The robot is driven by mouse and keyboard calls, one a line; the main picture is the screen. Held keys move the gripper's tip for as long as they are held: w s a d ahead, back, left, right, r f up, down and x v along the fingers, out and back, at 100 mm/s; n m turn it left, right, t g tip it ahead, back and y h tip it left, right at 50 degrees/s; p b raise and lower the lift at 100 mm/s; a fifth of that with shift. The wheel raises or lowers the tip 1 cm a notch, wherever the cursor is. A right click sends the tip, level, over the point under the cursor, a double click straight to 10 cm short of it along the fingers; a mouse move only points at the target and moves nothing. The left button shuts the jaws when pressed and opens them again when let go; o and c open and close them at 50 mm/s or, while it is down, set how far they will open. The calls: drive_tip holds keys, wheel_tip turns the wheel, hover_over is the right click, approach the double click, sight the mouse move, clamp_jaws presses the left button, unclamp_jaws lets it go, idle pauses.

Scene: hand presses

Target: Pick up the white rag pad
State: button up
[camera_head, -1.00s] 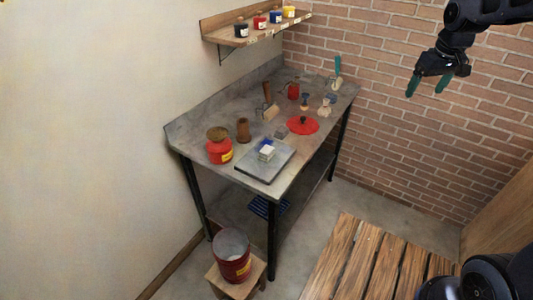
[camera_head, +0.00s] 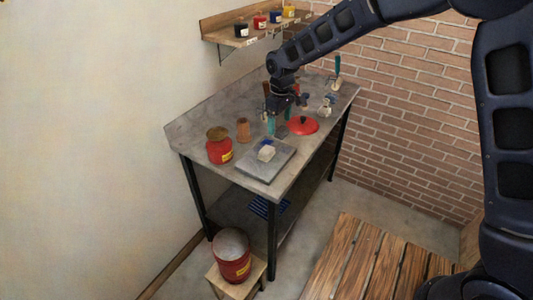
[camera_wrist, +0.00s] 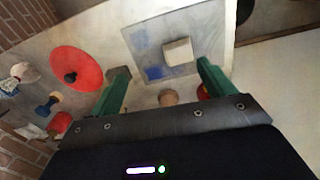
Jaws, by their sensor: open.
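A small white pad (camera_head: 266,153), likely the rag pad, lies on a grey slab (camera_head: 256,173) near the front of the metal table, beside a blue patch. In the wrist view the pad (camera_wrist: 178,51) shows on the slab, beyond and between the fingertips. My gripper (camera_head: 279,120) is open and empty above the table, behind the slab and left of the red disc. Its green fingers (camera_wrist: 162,68) are apart in the wrist view, with nothing held. A whitish bundle (camera_head: 325,108) also stands farther back on the table.
A red disc with a knob (camera_head: 303,126) lies right of the slab. A brown cylinder (camera_head: 243,130) and a red can (camera_head: 219,149) stand to the left. A shelf (camera_head: 256,33) with several ink jars hangs on the wall. A bucket (camera_head: 233,258) stands on a stool below.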

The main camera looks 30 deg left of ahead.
sight(268, 149)
drive_tip(key=shift+n, duration=0.4)
drive_tip(key=s+a+f, duration=0.1)
drive_tip(key=f, duration=0.3)
drive_tip(key=s+a+f, duration=0.1)
drive_tip(key=f, duration=0.3)
drive_tip(key=s+f, duration=0.1)
drive_tip(key=f, duration=0.4)
drive_tip(key=shift+a+f, duration=0.1)
drive_tip(key=shift+a, duration=0.3)
drive_tip(key=shift+c, duration=0.2)
drive_tip(key=c, duration=1.1)
wheel_tip(268, 149, up, 20)
